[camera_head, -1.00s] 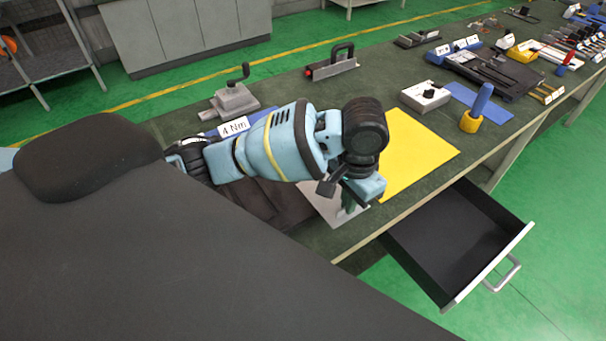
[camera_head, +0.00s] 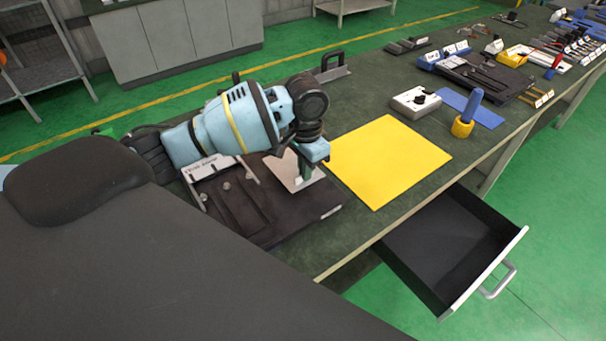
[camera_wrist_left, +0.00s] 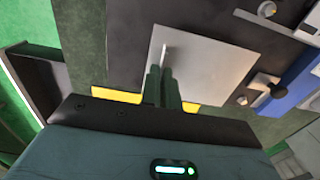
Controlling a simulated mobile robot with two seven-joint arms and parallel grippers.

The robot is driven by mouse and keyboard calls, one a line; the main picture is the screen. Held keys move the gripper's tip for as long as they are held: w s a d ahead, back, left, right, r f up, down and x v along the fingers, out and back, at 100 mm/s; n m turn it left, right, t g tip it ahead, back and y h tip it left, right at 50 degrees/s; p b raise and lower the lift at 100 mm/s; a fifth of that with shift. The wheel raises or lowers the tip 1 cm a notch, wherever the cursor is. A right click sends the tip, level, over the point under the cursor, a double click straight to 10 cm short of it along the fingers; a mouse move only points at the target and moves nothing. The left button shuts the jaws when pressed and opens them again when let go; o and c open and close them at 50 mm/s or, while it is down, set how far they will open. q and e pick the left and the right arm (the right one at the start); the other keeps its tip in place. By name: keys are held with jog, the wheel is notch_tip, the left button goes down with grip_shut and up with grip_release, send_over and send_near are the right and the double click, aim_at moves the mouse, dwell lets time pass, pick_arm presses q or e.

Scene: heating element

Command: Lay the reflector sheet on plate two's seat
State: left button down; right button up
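The reflector sheet is a thin light-grey square (camera_head: 283,172) with a small upright tab, seen face-on in the left wrist view (camera_wrist_left: 195,65). My left gripper (camera_head: 306,172) points down, its dark green fingers (camera_wrist_left: 163,85) close together on the tab. The sheet is over the far right part of a dark plate fixture (camera_head: 302,213); I cannot tell whether it touches. The fixture also shows in the left wrist view (camera_wrist_left: 120,30). Which seat is plate two's cannot be told, as the arm and sheet cover part of it. My right gripper is not in view.
A yellow mat (camera_head: 390,165) lies right of the fixture. A white box with a black knob (camera_head: 415,101) and a blue-handled tool in a yellow holder (camera_head: 467,115) stand beyond it. An open black drawer (camera_head: 440,240) juts from the bench front. Tools crowd the far end.

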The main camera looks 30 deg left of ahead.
pick_arm(q)
jog(key=shift+w+a, duration=0.15)
jog(key=shift+a, duration=0.1)
jog(key=f, duration=0.1)
jog(key=a+f, duration=0.1)
jog(key=shift+w+f, duration=0.2)
jog(key=shift+f, duration=0.15)
jog(key=shift+d+f, duration=0.1)
jog(key=shift+f, duration=0.3)
jog(key=shift+f, duration=0.2)
jog(key=c, duration=1.6)
grip_release()
jog(key=shift+c, duration=0.2)
jog(key=shift+r, duration=0.15)
notch_tip(320, 180, up, 12)
